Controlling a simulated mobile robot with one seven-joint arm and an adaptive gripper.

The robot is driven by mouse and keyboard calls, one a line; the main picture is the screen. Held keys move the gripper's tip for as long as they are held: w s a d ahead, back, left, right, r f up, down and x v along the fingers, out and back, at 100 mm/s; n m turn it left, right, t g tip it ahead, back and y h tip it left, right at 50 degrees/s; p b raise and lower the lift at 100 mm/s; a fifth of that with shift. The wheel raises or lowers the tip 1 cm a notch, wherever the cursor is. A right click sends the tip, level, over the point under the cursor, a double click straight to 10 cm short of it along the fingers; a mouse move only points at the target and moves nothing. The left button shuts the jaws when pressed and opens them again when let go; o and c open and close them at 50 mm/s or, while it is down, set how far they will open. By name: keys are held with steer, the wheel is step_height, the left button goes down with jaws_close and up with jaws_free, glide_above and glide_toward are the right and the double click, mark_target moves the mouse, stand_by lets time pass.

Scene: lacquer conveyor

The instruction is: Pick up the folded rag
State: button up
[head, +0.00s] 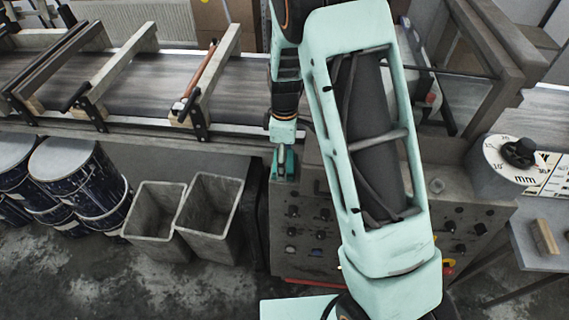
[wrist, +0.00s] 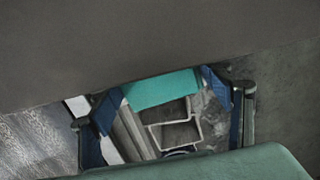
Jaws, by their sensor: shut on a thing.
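My gripper (head: 283,160) points down in front of the conveyor's near side, above the control panel's left end. In the wrist view its dark blue fingers (wrist: 163,95) stand either side of a teal piece of cloth, the folded rag (wrist: 160,89). The gripper is shut on the rag, which spans the gap between the fingertips. In the head view the rag (head: 291,166) shows as a small dark teal patch at the fingertips, partly hidden by the gripper.
The conveyor (head: 150,90) with wooden cross rails runs behind. Two grey bins (head: 208,215) stand on the floor left of the control panel (head: 310,235). Blue-stained drums (head: 80,180) stand farther left. A dial (head: 517,153) and a wooden block (head: 544,237) are at right.

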steer(key=shift+c, duration=1.1)
steer(key=shift+r, duration=0.1)
steer(key=shift+r, duration=0.35)
step_height(320, 180, up, 9)
steer(key=b, duration=0.1)
